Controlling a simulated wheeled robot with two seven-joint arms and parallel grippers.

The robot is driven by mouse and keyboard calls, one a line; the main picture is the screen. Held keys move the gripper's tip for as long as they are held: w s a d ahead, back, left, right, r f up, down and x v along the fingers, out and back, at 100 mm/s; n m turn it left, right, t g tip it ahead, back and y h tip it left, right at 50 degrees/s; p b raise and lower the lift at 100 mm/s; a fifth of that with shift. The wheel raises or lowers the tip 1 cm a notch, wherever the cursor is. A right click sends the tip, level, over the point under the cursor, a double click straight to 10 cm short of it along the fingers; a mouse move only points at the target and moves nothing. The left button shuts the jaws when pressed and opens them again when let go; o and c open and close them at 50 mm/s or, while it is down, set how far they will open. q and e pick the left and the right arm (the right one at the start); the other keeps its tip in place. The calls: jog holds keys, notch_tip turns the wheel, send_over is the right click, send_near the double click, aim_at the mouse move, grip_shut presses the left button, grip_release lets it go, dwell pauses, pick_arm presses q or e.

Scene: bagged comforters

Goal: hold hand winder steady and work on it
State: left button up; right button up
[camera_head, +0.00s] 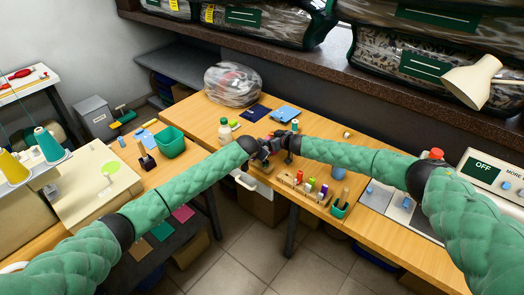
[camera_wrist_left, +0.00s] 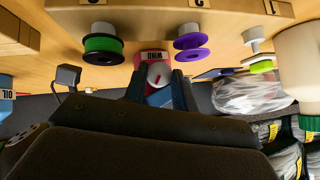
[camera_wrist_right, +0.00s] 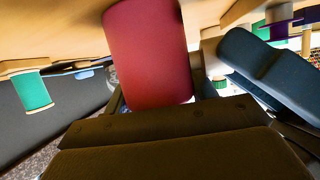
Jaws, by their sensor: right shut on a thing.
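The hand winder, with a red plate marked WIND (camera_wrist_left: 153,57), a white disc (camera_wrist_left: 158,74) and a blue part (camera_wrist_left: 161,98), sits between the fingers of my left gripper (camera_wrist_left: 157,84) in the left wrist view. Whether those fingers press on it is not clear. In the head view my left gripper (camera_head: 265,149) and right gripper (camera_head: 279,143) meet closely over the wooden table and hide most of the winder. In the right wrist view a dark red cylinder (camera_wrist_right: 148,52) stands upright, held in my right gripper (camera_wrist_right: 160,95), and covers much of the fingers.
A white bottle (camera_head: 225,130) and a bagged bundle (camera_head: 233,84) stand behind. A green bin (camera_head: 170,141) is at left, a panel reading OFF (camera_head: 483,167) at right.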

pick_arm(q)
jog(key=shift+o, duration=0.4)
jog(key=shift+s+a+r, duration=0.1)
jog(key=shift+s, duration=0.05)
jog(key=v, duration=1.1)
jog(key=shift+r, duration=0.3)
jog(key=shift+s, duration=0.15)
